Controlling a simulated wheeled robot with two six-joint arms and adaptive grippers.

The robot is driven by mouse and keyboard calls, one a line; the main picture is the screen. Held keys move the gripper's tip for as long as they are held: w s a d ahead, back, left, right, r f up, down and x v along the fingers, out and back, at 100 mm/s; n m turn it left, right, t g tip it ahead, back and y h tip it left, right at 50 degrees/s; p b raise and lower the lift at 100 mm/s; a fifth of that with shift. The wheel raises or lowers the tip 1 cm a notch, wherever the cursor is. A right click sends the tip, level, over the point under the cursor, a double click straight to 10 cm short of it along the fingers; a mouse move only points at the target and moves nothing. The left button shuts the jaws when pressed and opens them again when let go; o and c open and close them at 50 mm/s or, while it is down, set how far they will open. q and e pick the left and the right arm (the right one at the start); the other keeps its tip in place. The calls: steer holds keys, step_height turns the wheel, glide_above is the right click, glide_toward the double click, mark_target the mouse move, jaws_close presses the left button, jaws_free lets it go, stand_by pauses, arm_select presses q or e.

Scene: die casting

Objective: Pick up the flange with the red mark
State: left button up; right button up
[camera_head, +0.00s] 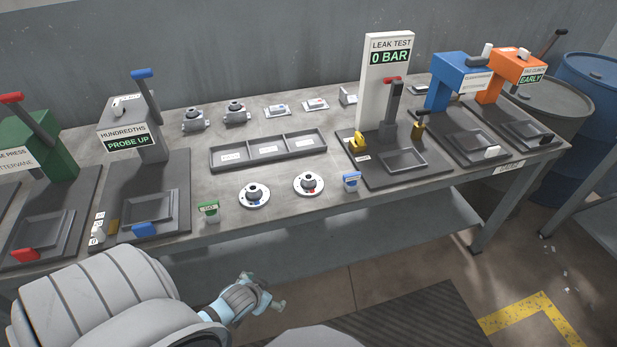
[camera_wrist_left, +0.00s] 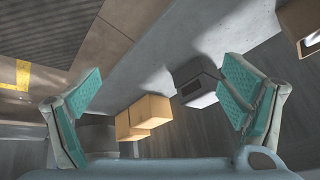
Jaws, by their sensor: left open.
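The flange with the red mark (camera_head: 308,183) is a round light disc with a dark hub, lying on the table near its front edge. A similar flange with a blue mark (camera_head: 254,196) lies to its left. My left gripper (camera_head: 266,289) is in front of the table, below its front edge and apart from both flanges. In the left wrist view the teal-padded fingers of the left gripper (camera_wrist_left: 160,80) are spread with nothing between them, and no flange shows there. My right gripper is not in view.
A three-part tray (camera_head: 268,150) lies behind the flanges. The leak test stand (camera_head: 386,90) is to the right, the hundredths gauge (camera_head: 130,145) to the left. Cardboard boxes (camera_wrist_left: 150,111) show in the left wrist view.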

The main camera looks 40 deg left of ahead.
arm_select(q)
steer(key=w+r+t, duration=0.1)
steer(key=w+r, duration=0.2)
steer(key=r, duration=0.4)
steer(key=w+r+t, duration=0.2)
steer(key=w+r, duration=0.1)
steer(key=r, duration=0.5)
steer(key=n+t, duration=0.1)
steer(key=t, duration=0.3)
glide_toward(306, 180)
steer(key=b+x, duration=0.5)
steer(key=x, duration=0.6)
steer(key=shift+w+f, duration=0.2)
steer(key=shift+f, duration=0.15)
steer(key=shift+w+a, duration=0.1)
steer(key=shift+w, duration=0.1)
steer(key=shift+s+r, duration=0.1)
steer(key=c, duration=2.1)
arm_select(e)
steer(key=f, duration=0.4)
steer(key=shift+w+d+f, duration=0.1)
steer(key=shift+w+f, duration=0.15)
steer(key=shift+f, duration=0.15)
